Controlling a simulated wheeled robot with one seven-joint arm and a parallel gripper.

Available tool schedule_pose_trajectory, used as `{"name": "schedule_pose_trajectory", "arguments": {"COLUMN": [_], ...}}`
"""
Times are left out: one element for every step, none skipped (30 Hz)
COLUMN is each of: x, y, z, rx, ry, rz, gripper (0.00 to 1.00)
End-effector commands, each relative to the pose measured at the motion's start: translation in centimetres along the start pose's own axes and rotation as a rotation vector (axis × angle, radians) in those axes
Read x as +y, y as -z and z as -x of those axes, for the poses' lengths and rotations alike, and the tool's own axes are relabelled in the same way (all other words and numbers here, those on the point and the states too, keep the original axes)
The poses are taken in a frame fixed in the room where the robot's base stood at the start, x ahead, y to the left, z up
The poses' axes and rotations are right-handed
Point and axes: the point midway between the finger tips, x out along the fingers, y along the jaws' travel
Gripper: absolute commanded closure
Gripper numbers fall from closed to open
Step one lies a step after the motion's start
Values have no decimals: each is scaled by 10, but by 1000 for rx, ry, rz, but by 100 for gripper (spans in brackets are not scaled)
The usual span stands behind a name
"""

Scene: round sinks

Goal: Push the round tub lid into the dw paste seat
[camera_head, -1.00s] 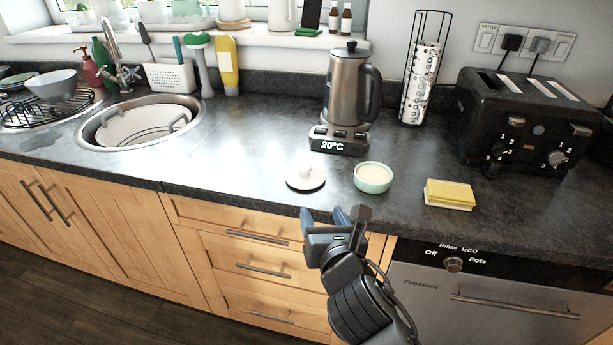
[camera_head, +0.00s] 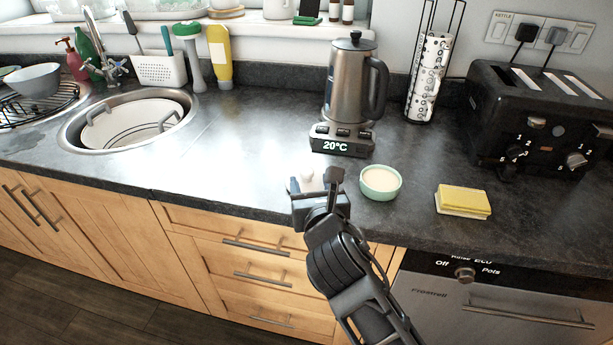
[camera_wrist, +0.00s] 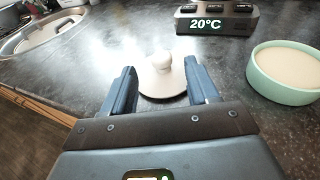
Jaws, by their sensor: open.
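The round lid (camera_wrist: 162,83) is a pale disc with a knob on top. It lies on the dark worktop, and in the wrist view it sits ahead of and partly between my fingertips. In the head view only its knob (camera_head: 307,176) shows clearly; my gripper hides the rest. The tub of paste (camera_head: 380,182) is a mint-green round dish with cream paste inside, just right of my gripper. It also shows at the right of the wrist view (camera_wrist: 284,75). My gripper (camera_wrist: 160,88) is open, with one blue finger on each side of the lid's near part.
A steel kettle (camera_head: 351,85) stands on its base (camera_head: 341,139) behind the lid and tub. A yellow sponge (camera_head: 463,199) lies right of the tub, with a black toaster (camera_head: 540,115) behind it. The worktop (camera_head: 225,165) left of my gripper is clear as far as the round sink (camera_head: 75,140).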

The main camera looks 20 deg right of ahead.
Motion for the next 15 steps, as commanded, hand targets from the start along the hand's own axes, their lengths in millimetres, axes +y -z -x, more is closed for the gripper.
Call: {"name": "schedule_pose_trajectory", "arguments": {"x": [0,0,-1,-1,-1,-1,-1,-1,-1,-1,-1,-1,-1,-1,-1], "y": [-1,-1,-1,-1,-1,-1,-2,-1,-1,-1,0,0,0,0,0], "z": [-6,-9,-12,-15,-18,-23,-28,-32,-39,-43,-47,-52,-55,-58,-60], "rx": [0,0,0,-1,0,0,0,0,0,0,0,-1,0,1,1], "ry": [1,1,1,1,1,1,1,1,2,1,1,1,1,1,1], "rz": [-2,-2,-1,-1,-1,-1,-2,-2,-2,-3,-2,-2,-2,-1,-1], "gripper": [41,41,41,41,41,41,41,41,41,41,41,41,41,41,41]}}
